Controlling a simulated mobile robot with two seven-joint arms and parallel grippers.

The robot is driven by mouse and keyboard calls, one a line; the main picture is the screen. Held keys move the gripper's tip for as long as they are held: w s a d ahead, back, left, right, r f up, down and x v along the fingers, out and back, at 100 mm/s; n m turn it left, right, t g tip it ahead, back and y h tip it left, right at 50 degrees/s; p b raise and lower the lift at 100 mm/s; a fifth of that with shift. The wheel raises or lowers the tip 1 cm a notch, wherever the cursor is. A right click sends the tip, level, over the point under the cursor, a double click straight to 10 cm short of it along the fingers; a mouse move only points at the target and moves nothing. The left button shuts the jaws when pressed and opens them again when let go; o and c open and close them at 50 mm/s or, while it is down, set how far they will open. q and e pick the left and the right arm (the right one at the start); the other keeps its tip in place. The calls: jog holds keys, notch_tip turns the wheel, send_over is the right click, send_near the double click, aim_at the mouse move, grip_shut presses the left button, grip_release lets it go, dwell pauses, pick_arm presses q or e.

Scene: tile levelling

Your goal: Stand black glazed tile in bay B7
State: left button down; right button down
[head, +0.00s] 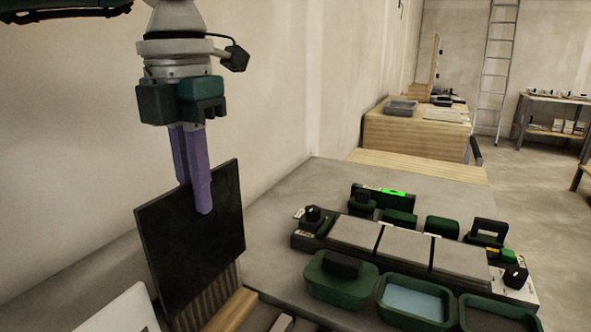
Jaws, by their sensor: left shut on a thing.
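The black glazed tile (185,245) is a dark square plate, held upright in the head view at left. My left gripper (203,205), with purple fingers, comes down from above and is shut on the tile's upper edge. Below and behind the tile's lower right part is a ribbed rack (212,292) with a wooden rail (232,311) at its front. The tile hides much of the rack. I cannot tell whether the tile's lower edge is inside a slot or in front of it, and no B7 label is readable. My right gripper is not in view.
Right of the rack, a long levelling fixture holds grey tiles (404,247) on the grey table (285,205). Green trays stand in front, one with a pale blue inside (413,300). A white object (125,312) is at lower left. A wall rises close behind the tile.

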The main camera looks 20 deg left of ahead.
pick_arm(q)
jog(key=shift+f+b, duration=3.2)
jog(key=shift+f, duration=0.95)
jog(key=shift+a, duration=0.4)
jog(key=shift+a+f, duration=0.1)
jog(key=shift+f, duration=0.05)
jog(key=c, duration=0.9)
grip_release()
notch_tip(320, 180, up, 6)
jog(key=p, duration=0.5)
jog(key=shift+w, duration=0.1)
